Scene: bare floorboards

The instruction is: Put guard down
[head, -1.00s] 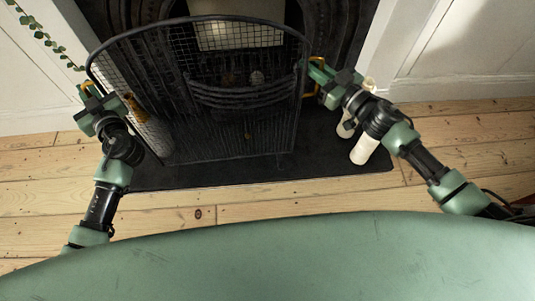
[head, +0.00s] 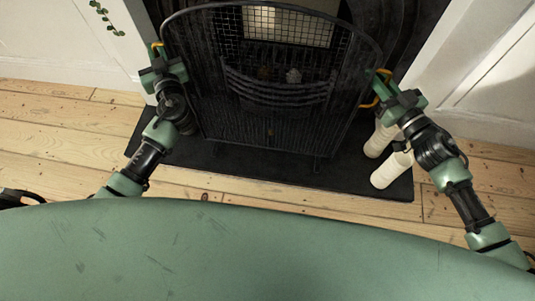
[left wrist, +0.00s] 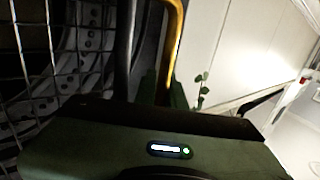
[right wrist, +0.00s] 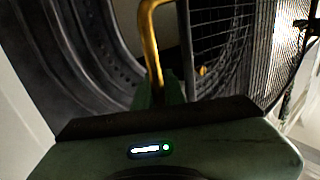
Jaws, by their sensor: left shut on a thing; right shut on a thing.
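The guard (head: 270,120) is a black mesh fire screen with a curved top and brass side handles. It stands upright in front of the fireplace, over the dark hearth; whether its feet touch the hearth is hard to tell. My left gripper (head: 158,58) is shut on its left brass handle, which also shows in the left wrist view (left wrist: 174,40). My right gripper (head: 380,88) is shut on the right brass handle, seen in the right wrist view (right wrist: 150,45).
The dark hearth slab (head: 260,170) lies under the guard. Cream candles (head: 391,170) stand on its right side, close below my right arm. White wall panels flank the fireplace. Bare floorboards (head: 60,140) are clear at the left.

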